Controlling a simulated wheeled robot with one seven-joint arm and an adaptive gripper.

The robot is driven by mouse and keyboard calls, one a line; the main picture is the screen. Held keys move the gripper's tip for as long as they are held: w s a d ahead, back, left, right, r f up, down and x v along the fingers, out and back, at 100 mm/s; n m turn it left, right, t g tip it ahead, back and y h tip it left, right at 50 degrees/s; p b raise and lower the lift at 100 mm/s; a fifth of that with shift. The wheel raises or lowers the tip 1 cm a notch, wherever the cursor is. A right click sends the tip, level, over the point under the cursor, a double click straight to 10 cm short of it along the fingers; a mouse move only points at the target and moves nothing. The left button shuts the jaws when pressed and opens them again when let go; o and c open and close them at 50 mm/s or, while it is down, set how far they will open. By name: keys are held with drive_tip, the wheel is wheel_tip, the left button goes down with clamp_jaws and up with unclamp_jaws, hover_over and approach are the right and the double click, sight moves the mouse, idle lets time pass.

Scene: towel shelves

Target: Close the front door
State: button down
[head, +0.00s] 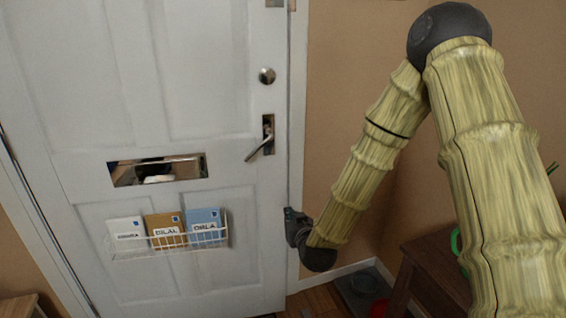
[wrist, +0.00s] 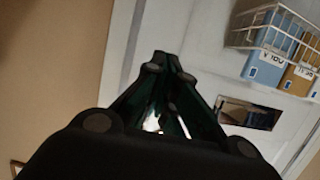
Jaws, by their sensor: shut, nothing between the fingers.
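The white panelled front door (head: 235,120) fills the left of the head view. Its right edge lies close against the white door frame (head: 297,120); I cannot tell whether it is latched. A lever handle (head: 262,146) tilts down to the left, below a round knob (head: 266,76). My gripper (head: 290,214) is beside the door's right edge, below handle height; I cannot tell whether it touches the door. In the wrist view my gripper's dark green fingers (wrist: 172,60) are together and empty, pointing towards the door (wrist: 205,75).
A wire basket (head: 170,240) with several labelled envelopes hangs on the door below a metal mail slot (head: 157,169). A brown wooden table (head: 425,262) stands at the lower right. A dark tray (head: 358,290) lies on the floor by the tan wall (head: 345,60).

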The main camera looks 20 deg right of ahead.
sight(282, 151)
drive_tip(key=w+d+r+t+h+b, duration=0.1)
drive_tip(key=w+r+t, duration=0.1)
drive_tip(key=r, duration=0.4)
drive_tip(key=w+d+r+t, duration=0.1)
drive_tip(key=w+r, duration=0.2)
drive_tip(key=r, duration=0.3)
drive_tip(key=shift+m, duration=0.3)
drive_tip(key=w, duration=0.4)
drive_tip(key=w+d, duration=0.1)
drive_tip(key=w, duration=0.8)
drive_tip(key=shift+w+d+f+p, duration=0.15)
drive_tip(key=shift+w+d+p, duration=0.1)
drive_tip(key=shift+p, duration=0.05)
drive_tip(key=shift+d, duration=0.1)
